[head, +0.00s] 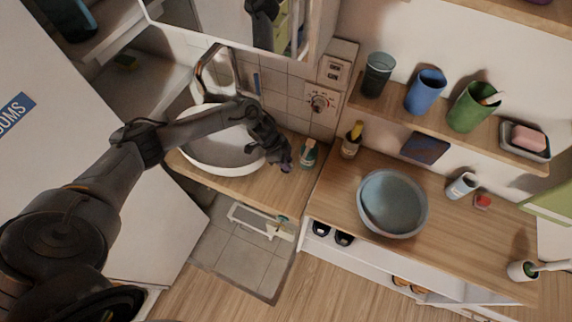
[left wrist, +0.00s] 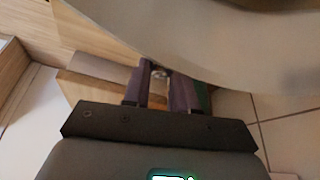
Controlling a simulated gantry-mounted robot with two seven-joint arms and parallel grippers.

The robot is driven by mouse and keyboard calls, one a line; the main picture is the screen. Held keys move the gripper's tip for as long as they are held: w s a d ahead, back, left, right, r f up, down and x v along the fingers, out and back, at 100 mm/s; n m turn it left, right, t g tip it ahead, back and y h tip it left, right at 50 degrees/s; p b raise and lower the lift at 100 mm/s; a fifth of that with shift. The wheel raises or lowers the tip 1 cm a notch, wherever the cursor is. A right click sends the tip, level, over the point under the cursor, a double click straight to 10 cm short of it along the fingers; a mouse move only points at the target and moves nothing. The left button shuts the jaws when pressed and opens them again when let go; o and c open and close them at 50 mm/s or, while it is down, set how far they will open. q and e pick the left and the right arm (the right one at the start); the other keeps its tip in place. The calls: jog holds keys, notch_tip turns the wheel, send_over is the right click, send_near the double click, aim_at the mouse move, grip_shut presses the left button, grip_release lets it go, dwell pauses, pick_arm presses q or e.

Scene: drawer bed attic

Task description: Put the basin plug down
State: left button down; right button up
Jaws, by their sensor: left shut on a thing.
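My left gripper (head: 284,163) is at the right rim of the white basin (head: 205,154), above the wooden counter (head: 240,188). In the left wrist view its two dark purple fingers (left wrist: 160,88) are shut on a small shiny thing, the basin plug (left wrist: 160,73). Most of the plug is hidden between the fingers. The basin's pale curved side (left wrist: 225,50) fills the upper right of the left wrist view. In the head view the plug is too small to make out. My right gripper is not in view.
A green-labelled bottle (head: 308,153) stands just right of my left gripper. A metal tap (head: 212,72) rises behind the basin. The front strip of the basin counter is bare.

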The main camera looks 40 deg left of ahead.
pick_arm(q)
jog(key=shift+f, duration=1.35)
jog(key=shift+f, duration=0.15)
jog(key=c, duration=0.9)
grip_release()
jog(key=shift+r, duration=0.2)
jog(key=p+v, duration=0.1)
jog(key=v, duration=1.1)
jog(key=shift+s, duration=0.1)
